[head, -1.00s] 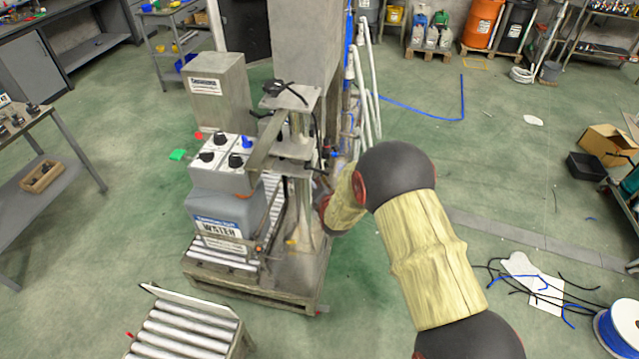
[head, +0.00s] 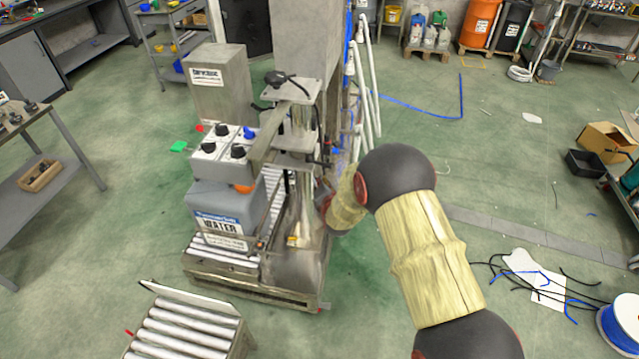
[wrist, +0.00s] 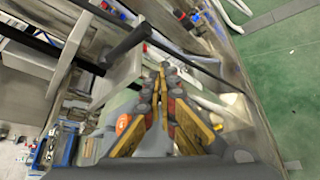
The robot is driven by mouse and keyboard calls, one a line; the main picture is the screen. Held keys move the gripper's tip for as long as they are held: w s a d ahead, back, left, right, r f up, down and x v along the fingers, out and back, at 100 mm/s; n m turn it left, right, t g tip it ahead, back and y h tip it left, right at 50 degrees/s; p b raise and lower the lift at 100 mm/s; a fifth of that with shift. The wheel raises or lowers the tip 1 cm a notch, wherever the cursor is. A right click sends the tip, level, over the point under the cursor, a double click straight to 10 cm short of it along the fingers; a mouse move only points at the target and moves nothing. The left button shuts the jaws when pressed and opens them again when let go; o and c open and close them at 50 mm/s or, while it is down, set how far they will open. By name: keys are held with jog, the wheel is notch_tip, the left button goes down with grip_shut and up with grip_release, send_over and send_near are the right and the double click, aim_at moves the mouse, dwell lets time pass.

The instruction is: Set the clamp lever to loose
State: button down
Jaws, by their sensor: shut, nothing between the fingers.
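A black knob with a short black lever arm (head: 285,82) sits on the top plate of the clamp head on the grey column; I take it as the clamp lever, but its marking is too small to read. In the wrist view a dark bar with a rounded end (wrist: 128,45) crosses in front of the fingers, apart from the fingertips as far as I can tell; I cannot tell whether it is the lever. My gripper (wrist: 163,72) is shut and empty, its yellow-sided fingers meeting at the tips. In the head view my gripper is hidden behind the column and my forearm.
A grey water container (head: 222,212) stands beside the column on a roller bed. A box with black knobs (head: 222,155) sits above it. A grey cabinet (head: 220,80) stands behind. White pipes (head: 362,80) rise close to the column's right.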

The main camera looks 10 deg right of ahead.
jog(key=s+a+r+p, duration=0.2)
jog(key=s+r, duration=0.2)
jog(key=s, duration=0.4)
jog(key=shift+s+a+r+p, duration=0.15)
jog(key=shift+s+a+p, duration=0.05)
jog(key=shift+a+p, duration=0.15)
